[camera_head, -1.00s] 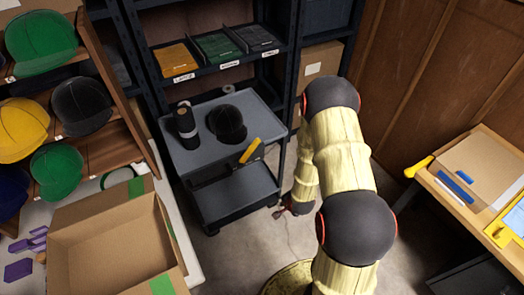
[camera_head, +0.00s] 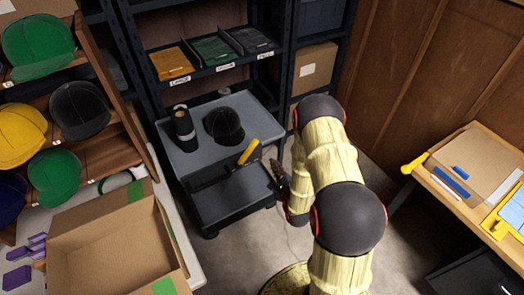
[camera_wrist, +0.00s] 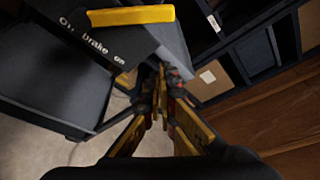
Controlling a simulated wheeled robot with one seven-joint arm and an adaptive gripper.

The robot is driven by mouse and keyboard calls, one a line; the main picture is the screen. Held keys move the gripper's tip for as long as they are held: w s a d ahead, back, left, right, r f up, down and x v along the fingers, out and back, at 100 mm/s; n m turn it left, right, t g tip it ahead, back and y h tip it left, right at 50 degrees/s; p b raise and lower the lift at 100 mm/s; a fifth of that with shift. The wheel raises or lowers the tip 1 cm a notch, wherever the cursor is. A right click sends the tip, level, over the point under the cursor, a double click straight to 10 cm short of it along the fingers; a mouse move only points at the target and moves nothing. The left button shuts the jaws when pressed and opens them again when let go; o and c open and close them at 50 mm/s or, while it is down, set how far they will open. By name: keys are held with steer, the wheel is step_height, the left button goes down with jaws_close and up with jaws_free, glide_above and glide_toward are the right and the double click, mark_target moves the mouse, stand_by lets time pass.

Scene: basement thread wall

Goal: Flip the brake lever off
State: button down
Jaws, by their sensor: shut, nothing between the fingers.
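The yellow brake lever (camera_head: 249,151) is on the right side of a grey two-shelf cart (camera_head: 188,160), tilted up toward the upper shelf. In the wrist view the yellow lever (camera_wrist: 131,15) lies across the top edge, above a black plate (camera_wrist: 85,35) with white lettering that reads "Brake" with "On" to its right and a partly legible word to its left. My gripper (camera_head: 273,162) is shut and empty just right of the cart, apart from the lever. In the wrist view its fingertips (camera_wrist: 163,68) are below and right of the lever.
A black cap (camera_head: 225,125) and a dark cylinder (camera_head: 184,130) stand on the cart's upper shelf. A dark shelving unit (camera_head: 285,70) rises behind. An open cardboard box (camera_head: 115,243) is at lower left, and a wooden table (camera_head: 480,190) is at right.

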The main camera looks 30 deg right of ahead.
mark_target(250, 148)
steer(key=w+b, duration=0.3)
steer(key=w, duration=0.6)
steer(key=shift+w+a+r, duration=0.2)
steer(key=shift+a+r, duration=0.05)
steer(key=shift+a, duration=0.15)
steer(key=shift+a, duration=0.1)
stand_by(0.4)
steer(key=a+r, duration=0.1)
steer(key=a+r+n+b, duration=0.1)
steer(key=a+r, duration=0.1)
steer(key=a+r+n+b, duration=0.1)
steer(key=a, duration=0.1)
steer(key=shift+a+r+t+h, duration=0.2)
steer(key=shift+a+t+h, duration=0.05)
steer(key=shift+t+h, duration=0.05)
steer(key=shift+s+a+r+b, duration=0.1)
steer(key=shift+a+r+b, duration=0.15)
steer(key=shift+a, duration=0.35)
steer(key=shift+a+r+b, duration=0.15)
steer(key=shift+a+b, duration=0.15)
steer(key=shift+a, duration=0.3)
